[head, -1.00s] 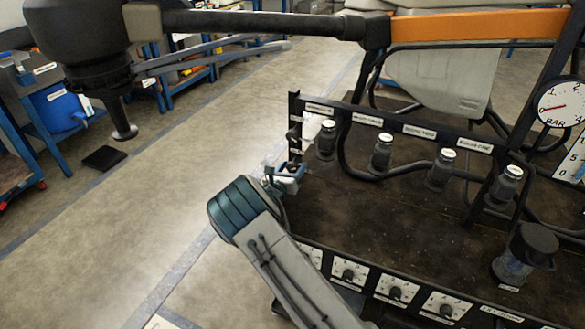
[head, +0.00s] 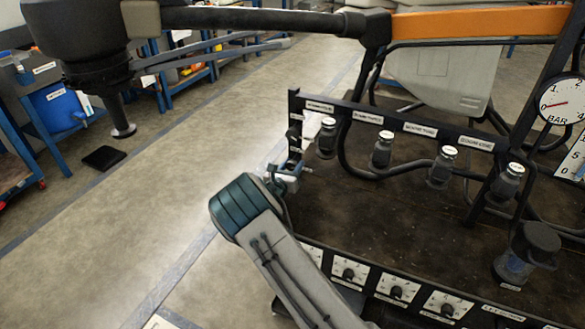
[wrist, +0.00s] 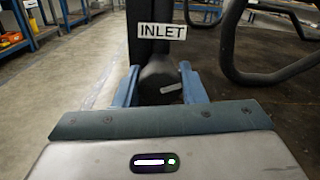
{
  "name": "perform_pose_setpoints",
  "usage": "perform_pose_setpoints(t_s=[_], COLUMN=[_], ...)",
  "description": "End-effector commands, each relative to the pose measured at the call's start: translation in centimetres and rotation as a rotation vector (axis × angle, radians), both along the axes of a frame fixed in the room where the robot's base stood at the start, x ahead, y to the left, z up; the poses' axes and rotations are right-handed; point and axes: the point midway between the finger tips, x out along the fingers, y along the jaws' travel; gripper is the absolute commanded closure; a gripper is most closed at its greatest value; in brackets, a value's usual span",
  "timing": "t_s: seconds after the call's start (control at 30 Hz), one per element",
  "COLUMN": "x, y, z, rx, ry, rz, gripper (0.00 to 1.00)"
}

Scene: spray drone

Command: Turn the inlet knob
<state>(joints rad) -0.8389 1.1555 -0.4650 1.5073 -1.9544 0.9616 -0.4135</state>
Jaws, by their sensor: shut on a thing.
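The inlet knob (wrist: 160,84) is a dark round knob with a small pale mark, just below the white INLET label (wrist: 162,31) on a black post in the wrist view. My gripper (wrist: 160,88) has its two blue fingers on either side of the knob, shut on it. In the head view my gripper (head: 292,168) is at the left end of the black rail, by the post. The knob is largely hidden there behind the fingers and wrist.
Several dark bottle-like fittings (head: 382,150) hang along the labelled rail to the right. Dial knobs (head: 397,292) line the panel's front edge. A pressure gauge (head: 562,103) stands at the right. The drone's arm (head: 260,20) crosses above. Open floor (head: 150,220) lies to the left.

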Motion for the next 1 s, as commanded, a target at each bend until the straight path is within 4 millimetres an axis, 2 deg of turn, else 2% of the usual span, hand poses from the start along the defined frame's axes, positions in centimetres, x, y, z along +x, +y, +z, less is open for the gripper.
perform_pose_setpoints(t_s=[0.7, 1.0], x=[-0.04, -0.05], y=[-0.13, -0.11], z=[-0.66, -0.52], rx=[0.585, 0.767], ry=[-0.213, -0.279], rz=[-0.002, -0.002], gripper=[0.86, 0.86])
